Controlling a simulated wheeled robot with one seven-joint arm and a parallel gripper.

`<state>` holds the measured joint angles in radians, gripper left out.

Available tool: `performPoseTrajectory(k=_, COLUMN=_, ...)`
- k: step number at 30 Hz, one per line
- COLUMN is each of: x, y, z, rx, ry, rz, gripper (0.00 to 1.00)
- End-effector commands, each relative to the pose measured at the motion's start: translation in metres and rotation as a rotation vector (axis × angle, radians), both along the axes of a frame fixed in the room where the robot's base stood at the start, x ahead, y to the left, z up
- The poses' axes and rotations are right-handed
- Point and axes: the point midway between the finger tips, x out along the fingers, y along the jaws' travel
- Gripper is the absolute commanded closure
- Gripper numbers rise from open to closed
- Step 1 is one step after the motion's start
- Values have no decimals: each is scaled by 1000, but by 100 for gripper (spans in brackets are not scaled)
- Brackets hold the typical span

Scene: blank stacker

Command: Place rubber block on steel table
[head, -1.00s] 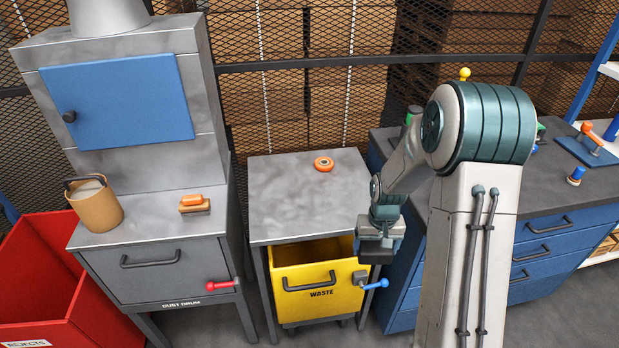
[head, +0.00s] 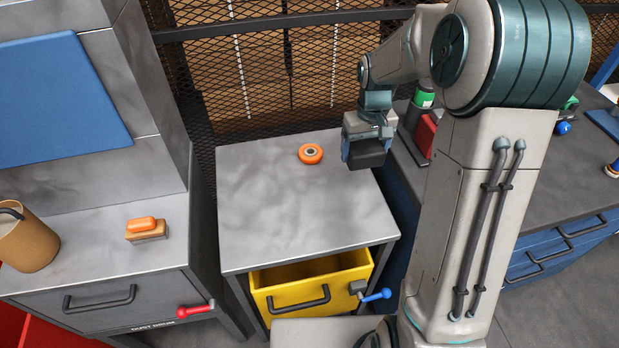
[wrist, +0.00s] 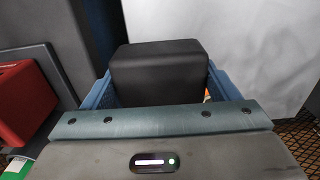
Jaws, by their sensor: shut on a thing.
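The rubber block (head: 367,154) is black and box-shaped. My gripper (head: 362,149) is shut on it and holds it over the right side of the steel table (head: 290,215). In the wrist view the block (wrist: 160,72) sits between the blue fingers (wrist: 160,100). The steel table has a grey mottled top, mostly bare. I cannot tell how far the block is above the top, and its underside is hidden.
An orange ring-shaped object (head: 310,154) lies at the back of the table, left of my gripper. The yellow waste drawer (head: 315,285) below is open. A red object (head: 427,133) stands on the blue cabinet to the right. The table's middle and front are clear.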

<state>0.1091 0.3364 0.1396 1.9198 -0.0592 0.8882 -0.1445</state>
Motion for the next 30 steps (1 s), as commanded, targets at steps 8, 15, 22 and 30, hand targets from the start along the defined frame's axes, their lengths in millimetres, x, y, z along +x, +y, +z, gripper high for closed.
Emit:
performPoseTrajectory(k=8, x=-22, y=58, z=-37, rx=0, ry=4, rz=1, gripper=50)
performPoseTrajectory(k=15, x=-32, y=91, z=-59, rx=1, ry=1, rz=-3, gripper=50)
performPoseTrajectory(k=22, x=-34, y=94, z=-79, rx=-1, ry=5, rz=-5, gripper=50)
performPoseTrajectory(k=30, x=-33, y=95, z=-102, rx=1, ry=-1, rz=-5, gripper=50)
